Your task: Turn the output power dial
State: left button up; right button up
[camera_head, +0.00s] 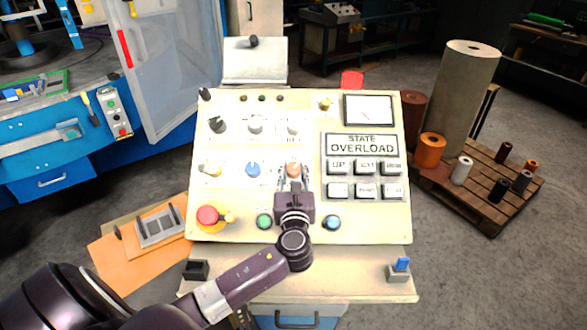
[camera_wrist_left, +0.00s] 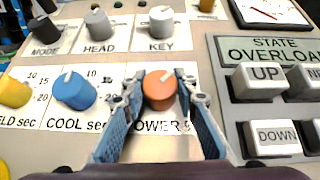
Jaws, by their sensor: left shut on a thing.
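The orange power dial (camera_head: 293,169) sits on the cream control panel (camera_head: 230,241), right of the blue dial. In the left wrist view the orange dial (camera_wrist_left: 159,91) stands above a label reading "POWER", partly hidden by a finger. Its white mark points up and to the right. My left gripper (camera_head: 292,181) reaches the panel from below, its two fingers closed on the orange dial's sides. In the left wrist view the left gripper (camera_wrist_left: 160,97) has a finger on each side of the dial. My right gripper is not in view.
Close left is the blue COOL dial (camera_wrist_left: 74,89). The KEY knob (camera_wrist_left: 161,24) is above. The UP button (camera_wrist_left: 260,80) is to the right. The state display (camera_head: 361,145) reads "OVERLOAD". A red stop button (camera_head: 208,215) and green button (camera_head: 264,221) lie lower left.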

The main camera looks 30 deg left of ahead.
pick_arm(q)
jog(key=shift+n+g+y, duration=0.5)
jog(key=shift+n+y, duration=0.1)
jog(key=shift+n, duration=0.3)
jog(key=n+g+y+b, duration=0.1)
jog(key=n+g+y, duration=0.1)
jog(key=n+g, duration=0.1)
jog(key=shift+n, duration=0.7)
jog(key=shift+n+g+y+b, duration=0.3)
jog(key=shift+n+g+y, duration=0.5)
jog(key=shift+n+g, duration=1.5)
jog(key=shift+n, duration=0.3)
jog(key=o, duration=1.2)
jog(key=shift+s, duration=0.1)
jog(key=shift+c, duration=0.2)
jog(key=v, duration=0.7)
jog(key=shift+s+d+r, duration=0.1)
jog(key=shift+d, duration=0.15)
